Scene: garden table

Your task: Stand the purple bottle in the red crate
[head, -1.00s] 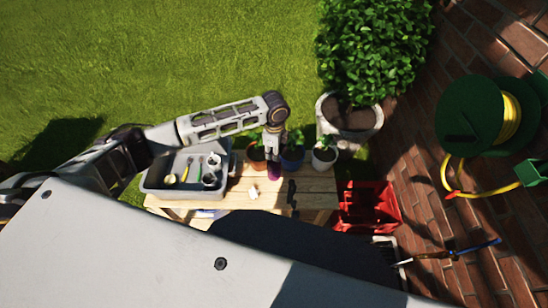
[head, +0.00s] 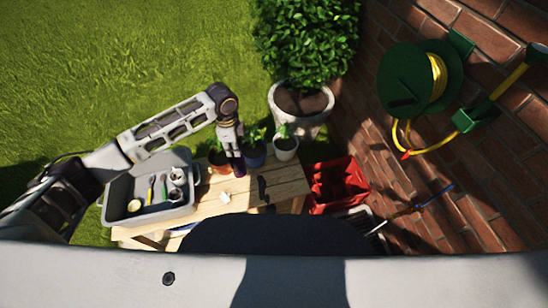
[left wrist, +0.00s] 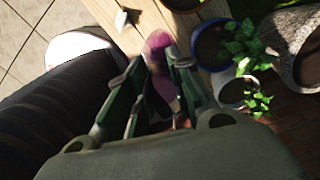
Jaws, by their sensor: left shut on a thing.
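The purple bottle (head: 239,169) is upright or nearly so in my left gripper (head: 237,154), at the table beside the potted plants. My left gripper is shut on it. In the left wrist view the purple bottle (left wrist: 158,48) shows between the two fingers (left wrist: 152,72). I cannot tell whether its base touches the table. The red crate (head: 351,203) stands low, just past the table's right end, with dark compartments inside; no bottle shows clearly in it. My right gripper is out of view.
The wooden table (head: 200,207) holds a grey tray (head: 150,217) of tools, three potted plants (head: 255,157), a small white object (head: 225,198) and a dark tool (head: 262,188). A large planter (head: 300,118) stands behind. A brick wall with a green hose reel (head: 415,80) is at right.

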